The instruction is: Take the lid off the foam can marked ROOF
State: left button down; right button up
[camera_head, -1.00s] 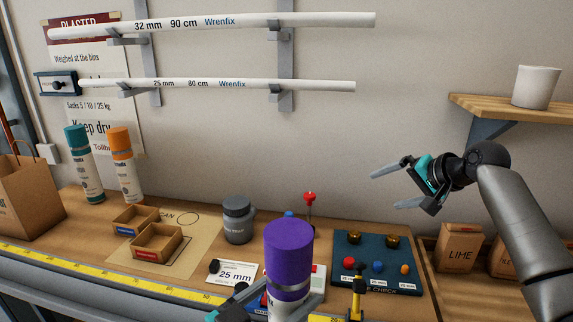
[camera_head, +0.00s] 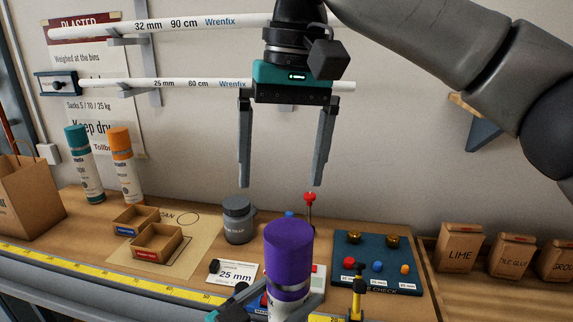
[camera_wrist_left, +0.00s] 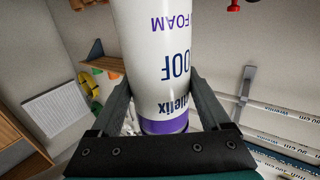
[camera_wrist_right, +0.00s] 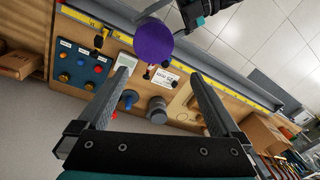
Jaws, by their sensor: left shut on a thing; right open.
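The foam can (camera_wrist_left: 160,75) is white, and its label reads ROOF and FOAM in the left wrist view. Its purple lid (camera_head: 288,243) is on top and faces up in the head view. My left gripper (camera_head: 268,307) is shut around the can's white body below the lid. My right gripper (camera_head: 281,183) is open and empty, its fingers pointing down above and behind the lid. In the right wrist view the lid (camera_wrist_right: 153,42) shows beyond the open fingers, apart from them.
A teal-capped can (camera_head: 85,165) and an orange-capped can (camera_head: 125,165) stand at the back left. Two small boxes (camera_head: 157,242), a grey pot (camera_head: 239,220), a blue check board (camera_head: 385,285) and a red-topped stand (camera_head: 310,197) occupy the bench. Pipes (camera_head: 200,84) hang behind my right gripper.

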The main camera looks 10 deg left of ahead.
aim_at(287, 232)
jog(key=shift+s+d+r+h, duration=0.15)
jog(key=shift+s+h, duration=0.1)
jog(key=shift+s, duration=0.1)
jog(key=shift+s+d+r+h, duration=0.1)
jog(key=shift+s+d+h, duration=0.05)
jog(key=shift+s+h, duration=0.15)
jog(key=shift+s+f, duration=0.15)
notch_tip(287, 232, down, 12)
jog(key=shift+r, duration=0.15)
jog(key=shift+c, duration=0.2)
jog(key=c, duration=1.3)
jog(key=shift+c, duration=0.2)
jog(key=shift+r, duration=0.2)
jog(key=shift+r, duration=0.95)
